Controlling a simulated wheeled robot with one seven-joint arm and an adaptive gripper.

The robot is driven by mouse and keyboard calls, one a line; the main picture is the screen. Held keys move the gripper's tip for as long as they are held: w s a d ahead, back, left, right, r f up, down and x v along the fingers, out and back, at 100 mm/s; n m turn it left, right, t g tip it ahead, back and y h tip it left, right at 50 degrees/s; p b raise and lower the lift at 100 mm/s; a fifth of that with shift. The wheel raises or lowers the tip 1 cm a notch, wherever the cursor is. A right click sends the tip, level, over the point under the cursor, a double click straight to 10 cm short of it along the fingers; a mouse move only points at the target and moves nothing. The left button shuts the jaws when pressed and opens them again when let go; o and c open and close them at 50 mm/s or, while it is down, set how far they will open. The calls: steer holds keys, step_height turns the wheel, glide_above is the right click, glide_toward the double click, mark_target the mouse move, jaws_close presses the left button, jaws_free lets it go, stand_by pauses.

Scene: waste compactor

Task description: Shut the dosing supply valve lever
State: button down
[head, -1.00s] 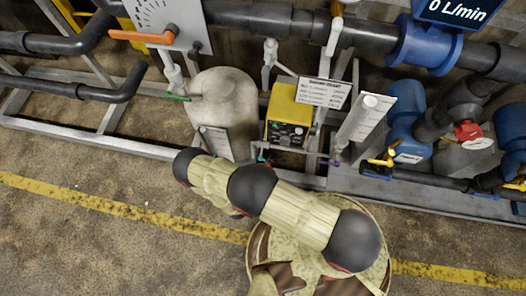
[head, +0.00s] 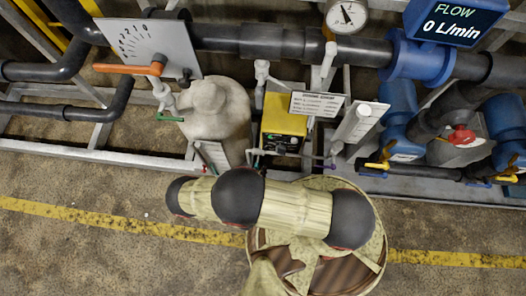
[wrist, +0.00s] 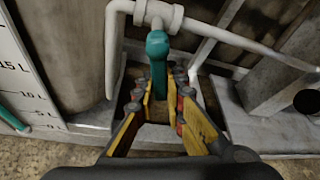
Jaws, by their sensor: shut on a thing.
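In the wrist view a teal lever (wrist: 157,45) hangs below a white pipe fitting (wrist: 158,15). My gripper (wrist: 160,84) is shut on this lever, with the yellow-sided fingers on either side of its lower part. In the head view a small teal handle (head: 257,153) shows beside the yellow dosing pump (head: 284,116), just above my arm. My arm hides my gripper in the head view. The frames do not clearly show whether the valve is open or shut.
A pale tank (head: 216,105) stands left of the pump; its litre scale (wrist: 14,75) shows in the wrist view. An orange lever (head: 128,69) and a green handle (head: 170,118) sit further left. The flow display (head: 455,22) reads 0 L/min. Open floor lies in front.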

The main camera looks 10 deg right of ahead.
steer(key=shift+w+a+f+m+y+p, duration=0.1)
steer(key=shift+w+a+m+y+p, duration=0.05)
steer(key=shift+a+m+y, duration=0.4)
steer(key=shift+w+a+f+m+y+p, duration=0.15)
steer(key=shift+a+m+y, duration=0.15)
steer(key=shift+m, duration=0.45)
steer(key=shift+r, duration=0.1)
steer(key=c, duration=1.9)
jaws_free()
steer(key=shift+o, duration=0.4)
steer(key=shift+r, duration=0.15)
step_height(320, 180, up, 10)
steer(key=shift+f, duration=0.15)
